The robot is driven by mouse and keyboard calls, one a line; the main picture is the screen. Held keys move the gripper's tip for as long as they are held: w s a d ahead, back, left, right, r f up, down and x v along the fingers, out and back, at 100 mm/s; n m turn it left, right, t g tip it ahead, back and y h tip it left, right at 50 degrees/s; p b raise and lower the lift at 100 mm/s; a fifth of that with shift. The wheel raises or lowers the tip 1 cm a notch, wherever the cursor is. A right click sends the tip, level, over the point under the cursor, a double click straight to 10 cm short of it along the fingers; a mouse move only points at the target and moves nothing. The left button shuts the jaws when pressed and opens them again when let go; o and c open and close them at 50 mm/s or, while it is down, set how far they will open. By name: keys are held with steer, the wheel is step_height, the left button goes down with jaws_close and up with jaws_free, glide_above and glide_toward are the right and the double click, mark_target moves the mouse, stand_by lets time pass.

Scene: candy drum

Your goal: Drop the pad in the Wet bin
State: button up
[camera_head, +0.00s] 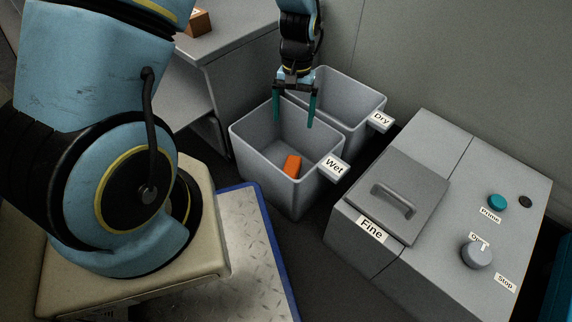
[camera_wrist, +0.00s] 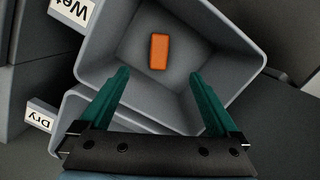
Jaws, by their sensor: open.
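The pad is an orange block (camera_head: 292,166) lying inside the grey Wet bin (camera_head: 250,150). In the wrist view the pad (camera_wrist: 159,51) lies flat on the floor of the Wet bin (camera_wrist: 105,50), apart from its walls. My gripper (camera_head: 295,110) is open and empty above the Wet bin, with its two teal fingers spread and pointing down. In the wrist view my gripper (camera_wrist: 158,75) has nothing between its fingers. The pad is clear of both fingers. The Wet label (camera_head: 333,167) is on the bin's right corner.
The grey Dry bin (camera_head: 372,103) stands directly behind the Wet bin. A grey machine (camera_head: 440,200) with a lidded Fine hatch, a teal button and a knob stands at the right. A grey table (camera_head: 225,40) with a small brown box (camera_head: 196,22) is at the back left.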

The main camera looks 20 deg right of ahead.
step_height(320, 180, up, 6)
steer(key=p, duration=0.1)
steer(key=shift+w+d+p, duration=0.25)
steer(key=shift+w+p, duration=0.15)
